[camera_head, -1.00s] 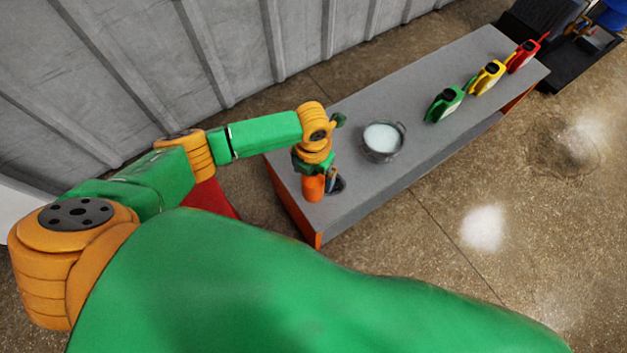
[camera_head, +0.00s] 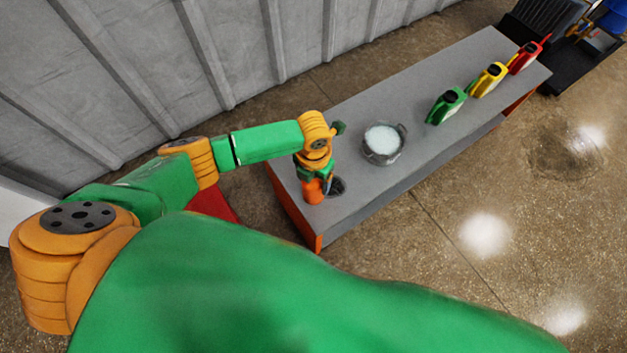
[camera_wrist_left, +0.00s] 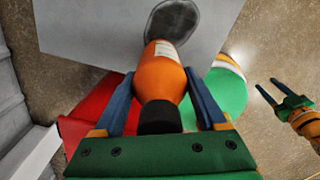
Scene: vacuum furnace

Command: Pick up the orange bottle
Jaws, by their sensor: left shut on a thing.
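The orange bottle (camera_head: 313,193) is at the near left end of the grey bench in the head view. My left gripper (camera_head: 315,180) is over it. In the left wrist view the bottle (camera_wrist_left: 160,75), with a black cap and pale label, lies between the two blue fingers of my left gripper (camera_wrist_left: 160,95), cap toward the palm. The gripper is shut on it. I cannot tell whether the bottle's base touches the bench. My right gripper (camera_wrist_left: 278,92) shows at the right of the wrist view, its fingers apart and empty.
A dark round item (camera_head: 336,186) is on the grey bench (camera_head: 440,100) beside the bottle. A metal pot (camera_head: 383,145) with pale contents stands farther along. A ribbed grey wall (camera_head: 150,60) runs behind.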

